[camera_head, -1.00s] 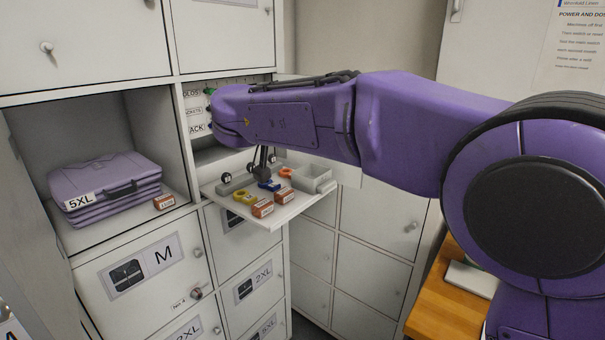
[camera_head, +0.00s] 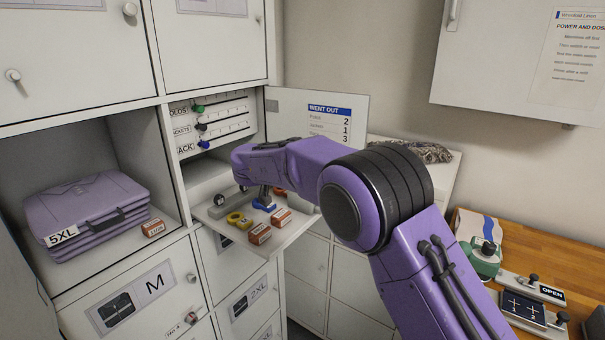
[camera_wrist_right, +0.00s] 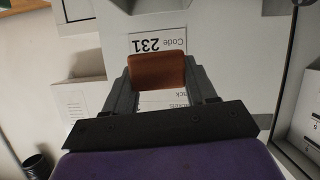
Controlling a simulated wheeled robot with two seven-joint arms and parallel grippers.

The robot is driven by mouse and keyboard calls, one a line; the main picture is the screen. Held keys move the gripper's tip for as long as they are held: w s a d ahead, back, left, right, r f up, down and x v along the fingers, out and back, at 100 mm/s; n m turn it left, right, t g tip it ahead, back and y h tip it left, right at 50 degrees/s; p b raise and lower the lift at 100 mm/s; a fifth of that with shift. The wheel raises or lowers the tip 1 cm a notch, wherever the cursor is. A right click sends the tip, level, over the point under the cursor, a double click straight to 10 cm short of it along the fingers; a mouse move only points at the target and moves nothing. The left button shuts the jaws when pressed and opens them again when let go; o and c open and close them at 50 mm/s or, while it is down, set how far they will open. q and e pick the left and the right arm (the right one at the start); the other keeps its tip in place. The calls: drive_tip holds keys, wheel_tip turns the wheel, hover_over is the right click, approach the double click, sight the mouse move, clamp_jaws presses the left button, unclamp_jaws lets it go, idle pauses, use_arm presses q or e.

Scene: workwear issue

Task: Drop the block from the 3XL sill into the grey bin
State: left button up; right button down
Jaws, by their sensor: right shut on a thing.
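My right arm comes in from the right in the head view. Its gripper is hidden there behind the purple arm. In the right wrist view my right gripper (camera_wrist_right: 162,92) is shut on an orange-brown block (camera_wrist_right: 157,70), held between both fingers. Behind it is an upside-down "Code 231" label. A sliver of a grey open-topped box (camera_head: 299,203) shows on the pull-out shelf, mostly covered by my arm. I cannot read a 3XL label. My left gripper is not in view.
The shelf (camera_head: 285,238) holds two orange-white blocks (camera_head: 260,234), a yellow ring (camera_head: 235,218) and a blue one (camera_head: 264,206). Another block (camera_head: 153,228) lies by folded purple workwear (camera_head: 88,207) in the 5XL cubby. An open door (camera_head: 318,112) stands behind my arm. A wooden counter (camera_head: 520,240) is right.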

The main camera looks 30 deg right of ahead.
wheel_tip(320, 180, down, 2)
drive_tip(key=shift+d+f, duration=0.1)
drive_tip(key=shift+f, duration=0.55)
drive_tip(key=shift+w+f, duration=0.1)
drive_tip(key=shift+f, duration=0.05)
drive_tip(key=shift+f+p, duration=0.15)
drive_tip(key=shift+p, duration=0.25)
drive_tip(key=shift+f, duration=0.4)
drive_tip(key=shift+c, duration=1.7)
unclamp_jaws()
drive_tip(key=shift+r, duration=0.1)
